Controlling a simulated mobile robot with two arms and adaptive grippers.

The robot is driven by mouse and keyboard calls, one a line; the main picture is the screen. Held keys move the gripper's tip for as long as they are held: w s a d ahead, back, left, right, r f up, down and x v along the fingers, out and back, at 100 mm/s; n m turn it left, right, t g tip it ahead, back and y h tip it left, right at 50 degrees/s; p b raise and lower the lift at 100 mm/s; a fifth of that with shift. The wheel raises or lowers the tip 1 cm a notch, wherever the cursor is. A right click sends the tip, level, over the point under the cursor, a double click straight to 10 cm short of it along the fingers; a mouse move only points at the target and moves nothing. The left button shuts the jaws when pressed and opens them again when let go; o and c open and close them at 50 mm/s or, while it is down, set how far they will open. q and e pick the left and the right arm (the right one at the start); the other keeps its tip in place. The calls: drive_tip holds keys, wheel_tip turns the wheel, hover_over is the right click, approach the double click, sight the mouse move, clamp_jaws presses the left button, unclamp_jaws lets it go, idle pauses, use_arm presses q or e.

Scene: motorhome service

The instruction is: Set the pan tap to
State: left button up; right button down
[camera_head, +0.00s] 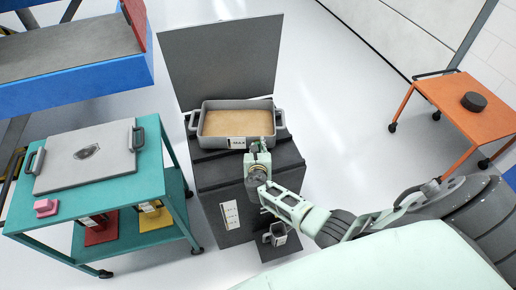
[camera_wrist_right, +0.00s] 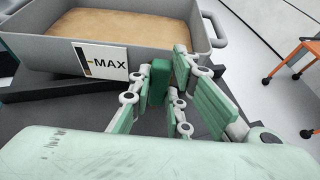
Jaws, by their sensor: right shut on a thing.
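A grey rectangular pan (camera_head: 205,128) with two side handles holds a flat brown content. It sits on a dark stand, and its front has a white label marked MAX (camera_wrist_right: 101,64). My right gripper (camera_head: 262,147) is at the pan's front, just right of the label. In the right wrist view its green-padded fingers (camera_wrist_right: 165,85) are close together just before the pan wall. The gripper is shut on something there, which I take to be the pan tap. My left gripper is not in view.
The dark stand (camera_head: 218,180) has a raised back panel (camera_head: 222,60). A grey jug (camera_head: 277,234) stands low at its front. A teal cart (camera_head: 170,185) with a grey lidded tray is at left; an orange cart (camera_head: 440,92) with a dark disc is at right.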

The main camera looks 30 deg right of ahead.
drive_tip(key=c, duration=1.9)
unclamp_jaws()
drive_tip(key=v, duration=1.2)
